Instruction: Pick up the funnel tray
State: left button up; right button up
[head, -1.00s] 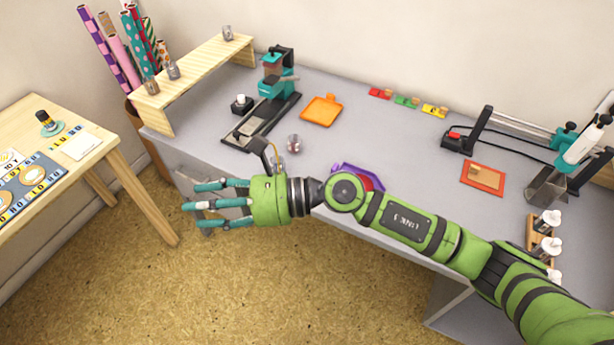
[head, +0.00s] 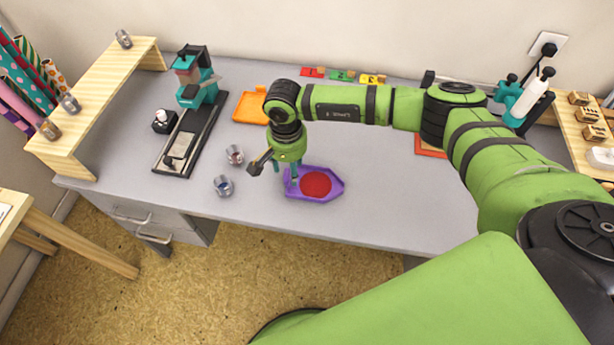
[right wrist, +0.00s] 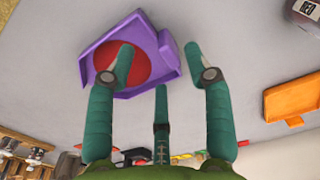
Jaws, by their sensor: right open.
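The funnel tray (head: 333,195) is a purple tray with a pointed spout and a red round patch inside. It lies on the grey desk near the front edge. In the right wrist view the tray (right wrist: 97,47) is beyond my fingers, its spout end between them. My right gripper (head: 292,183) points down at the tray's left end in the head view. Its teal fingers (right wrist: 160,62) are spread apart and hold nothing; whether they touch the tray is unclear. My left gripper is not in view.
Two small metal jars (head: 223,186) stand left of the tray. An orange tray (head: 250,106) lies behind my gripper, and a teal press (head: 195,85) stands at the back left. Desk space right of the tray is clear.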

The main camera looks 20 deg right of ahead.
aim_at(289, 172)
jog(key=f, duration=0.2)
jog(key=shift+w+a+f, duration=0.1)
jog(key=shift+w+f, duration=0.2)
jog(key=shift+f, duration=0.1)
jog(key=shift+s+f, duration=0.1)
jog(key=shift+f, duration=0.2)
jog(key=c, duration=0.9)
jog(key=shift+c, duration=0.3)
jog(key=shift+r, duration=0.15)
